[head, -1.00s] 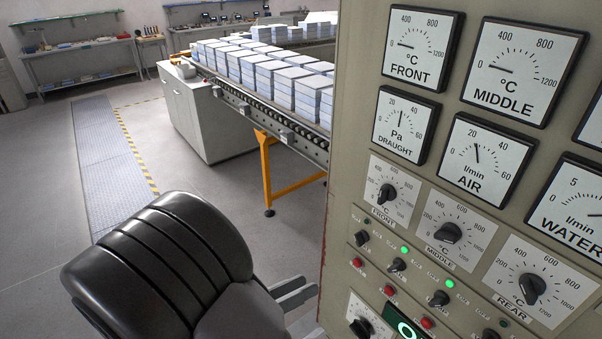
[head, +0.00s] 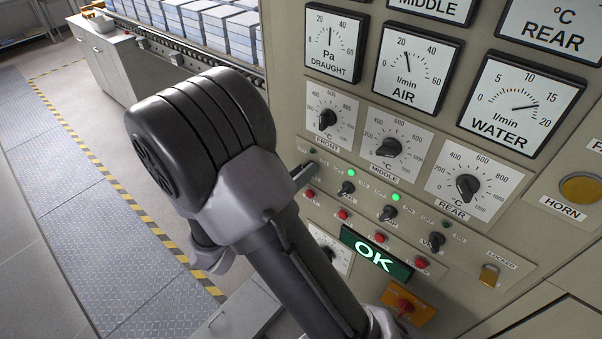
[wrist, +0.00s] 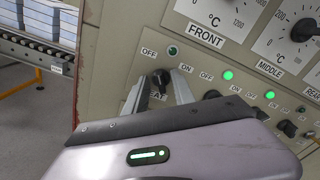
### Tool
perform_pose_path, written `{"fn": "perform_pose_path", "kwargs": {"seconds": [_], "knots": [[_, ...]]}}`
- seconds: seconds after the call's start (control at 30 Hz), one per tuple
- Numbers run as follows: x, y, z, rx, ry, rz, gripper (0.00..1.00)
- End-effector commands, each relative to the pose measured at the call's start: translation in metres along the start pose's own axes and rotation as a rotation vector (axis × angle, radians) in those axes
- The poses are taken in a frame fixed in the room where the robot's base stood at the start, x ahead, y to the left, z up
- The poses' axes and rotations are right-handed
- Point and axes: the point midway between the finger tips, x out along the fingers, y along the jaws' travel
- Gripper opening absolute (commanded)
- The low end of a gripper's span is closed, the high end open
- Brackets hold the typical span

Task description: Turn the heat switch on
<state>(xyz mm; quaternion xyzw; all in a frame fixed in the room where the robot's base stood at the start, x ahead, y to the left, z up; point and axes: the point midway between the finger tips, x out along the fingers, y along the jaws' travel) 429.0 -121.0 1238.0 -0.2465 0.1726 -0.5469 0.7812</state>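The leftmost switch (wrist: 159,78) in the row is a small black knob with OFF at its upper left and ON at its right. Its lamp (wrist: 173,50) above is dark. My gripper (wrist: 162,83) is at this switch, with one finger on each side of the knob. The fingers look apart; I cannot tell whether they touch it. In the head view, my gripper (head: 303,173) reaches the panel's left part and hides most of that knob.
The other switches include the second (head: 346,188) and third (head: 388,213), both with green lamps lit. Red buttons (head: 343,214) and an OK display (head: 376,254) sit below. Temperature dials (head: 327,119) are above. A conveyor with stacked blocks (head: 190,20) stands behind at left.

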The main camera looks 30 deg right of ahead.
Motion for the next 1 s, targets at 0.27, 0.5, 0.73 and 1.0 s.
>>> {"fn": "perform_pose_path", "kwargs": {"seconds": [0.27,0.5,0.73,1.0], "knots": [[0.0004,-0.0002,0.0001,0.0,0.0,0.0,0.21],[0.0002,-0.0002,0.0,0.0,0.0,0.0,0.0],[0.0002,-0.0003,-0.0001,0.031,0.001,0.0,0.0],[0.0001,-0.0008,-0.0004,0.194,0.001,-0.001,0.0]]}}
